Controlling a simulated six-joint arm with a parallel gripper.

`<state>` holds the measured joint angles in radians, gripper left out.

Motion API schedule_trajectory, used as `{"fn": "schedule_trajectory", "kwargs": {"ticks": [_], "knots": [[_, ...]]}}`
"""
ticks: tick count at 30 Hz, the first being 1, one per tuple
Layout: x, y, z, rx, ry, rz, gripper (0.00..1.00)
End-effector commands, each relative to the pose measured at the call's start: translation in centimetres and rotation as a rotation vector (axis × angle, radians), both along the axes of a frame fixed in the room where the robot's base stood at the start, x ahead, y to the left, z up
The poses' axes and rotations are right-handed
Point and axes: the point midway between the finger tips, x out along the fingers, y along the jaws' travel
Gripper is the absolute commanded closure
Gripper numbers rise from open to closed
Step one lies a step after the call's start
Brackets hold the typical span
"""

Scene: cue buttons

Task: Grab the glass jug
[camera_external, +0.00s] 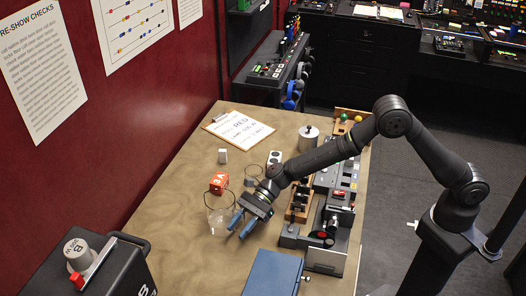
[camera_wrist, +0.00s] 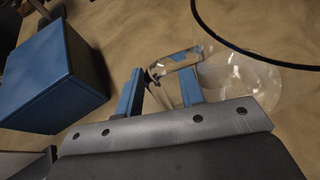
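The clear glass jug (camera_external: 217,222) stands on the tan table, to the left of my gripper (camera_external: 240,223) in the external view. In the wrist view the jug (camera_wrist: 250,90) is at the upper right, its see-through outline faint against the table. My gripper's two blue fingers (camera_wrist: 160,88) are apart. A glass part of the jug, seemingly its handle, shows between and in front of the fingertips. I cannot tell if the fingers touch it.
A blue box (camera_external: 272,273) sits at the table's front; it is at the left in the wrist view (camera_wrist: 50,80). A red cube (camera_external: 218,183) and a dark wire ring lie behind the jug. Control panels line the table's right side. A black case (camera_external: 95,268) stands front left.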

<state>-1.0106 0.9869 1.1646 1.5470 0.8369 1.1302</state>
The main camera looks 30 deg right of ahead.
Motion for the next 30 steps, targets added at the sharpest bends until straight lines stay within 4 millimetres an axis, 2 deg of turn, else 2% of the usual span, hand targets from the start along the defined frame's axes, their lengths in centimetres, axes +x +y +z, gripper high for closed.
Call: {"fn": "schedule_trajectory", "kwargs": {"ticks": [2, 7, 30], "knots": [[0.02, -0.03, 0.0, 0.0, 0.0, 0.0, 0.67], [0.03, -0.05, -0.01, 0.0, 0.0, 0.0, 1.0], [0.03, -0.08, -0.03, -0.001, 0.0, 0.0, 1.0]]}}
